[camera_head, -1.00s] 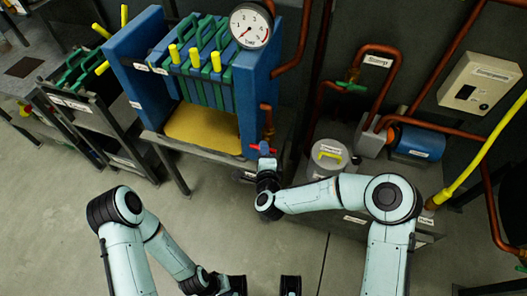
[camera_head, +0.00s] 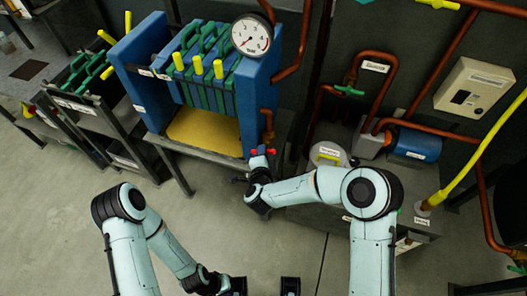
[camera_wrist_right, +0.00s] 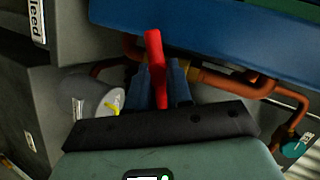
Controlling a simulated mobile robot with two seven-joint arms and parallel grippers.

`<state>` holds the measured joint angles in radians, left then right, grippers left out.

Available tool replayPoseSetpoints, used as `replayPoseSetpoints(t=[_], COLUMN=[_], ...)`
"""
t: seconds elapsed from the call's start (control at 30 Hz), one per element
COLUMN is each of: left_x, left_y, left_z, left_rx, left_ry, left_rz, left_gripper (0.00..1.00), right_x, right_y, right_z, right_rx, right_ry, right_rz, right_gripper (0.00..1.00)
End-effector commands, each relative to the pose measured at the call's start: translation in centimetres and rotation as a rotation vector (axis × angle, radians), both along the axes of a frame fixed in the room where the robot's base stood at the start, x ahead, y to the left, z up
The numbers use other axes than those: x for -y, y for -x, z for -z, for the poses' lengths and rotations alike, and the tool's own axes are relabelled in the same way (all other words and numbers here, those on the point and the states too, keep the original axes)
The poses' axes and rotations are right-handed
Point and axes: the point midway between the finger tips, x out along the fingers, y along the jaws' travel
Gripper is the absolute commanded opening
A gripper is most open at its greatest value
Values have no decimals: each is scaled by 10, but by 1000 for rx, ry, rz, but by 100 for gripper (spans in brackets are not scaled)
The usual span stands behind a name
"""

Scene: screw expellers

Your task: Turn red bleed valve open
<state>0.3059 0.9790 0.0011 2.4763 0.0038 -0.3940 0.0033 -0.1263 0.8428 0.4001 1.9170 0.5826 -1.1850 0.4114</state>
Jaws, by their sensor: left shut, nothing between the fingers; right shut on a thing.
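The red bleed valve handle (camera_wrist_right: 154,50) stands up between the fingers of my right gripper (camera_wrist_right: 160,82) in the right wrist view. That gripper is shut on it. In the head view, bits of the red handle (camera_head: 271,151) show at the tip of my right gripper (camera_head: 259,158), below the right corner of the blue press (camera_head: 258,110). The gripper hides most of the valve there. My left gripper (camera_head: 222,284) is shut and empty at the bottom edge, well away from the valve and only partly visible.
A round gauge (camera_head: 252,35) sits atop the press. Copper pipes (camera_head: 268,120) run close to the valve. A grey lidded container (camera_head: 328,154) stands to the right, with a blue motor-like cylinder (camera_head: 416,143) beyond. The floor (camera_head: 215,215) between my arms is clear.

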Motion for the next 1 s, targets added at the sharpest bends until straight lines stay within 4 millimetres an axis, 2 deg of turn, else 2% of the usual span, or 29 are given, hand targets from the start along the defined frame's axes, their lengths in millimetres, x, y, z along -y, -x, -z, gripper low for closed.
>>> replayPoseSetpoints(t=[0.17,0.7,1.0], left_x=[0,0,0], left_y=[3,-15,-26], left_z=[-15,-63,-84], left_rx=[-16,7,19], left_ry=[2,1,2], left_rz=[3,3,3], left_gripper=[0,0,0], right_x=[-3,-7,-8], right_y=[0,-1,-2], right_z=[-3,-3,-1], right_rx=[-56,-214,-291], right_ry=[162,651,891], right_rz=[-4,-1,-1], right_gripper=[0,0,0])
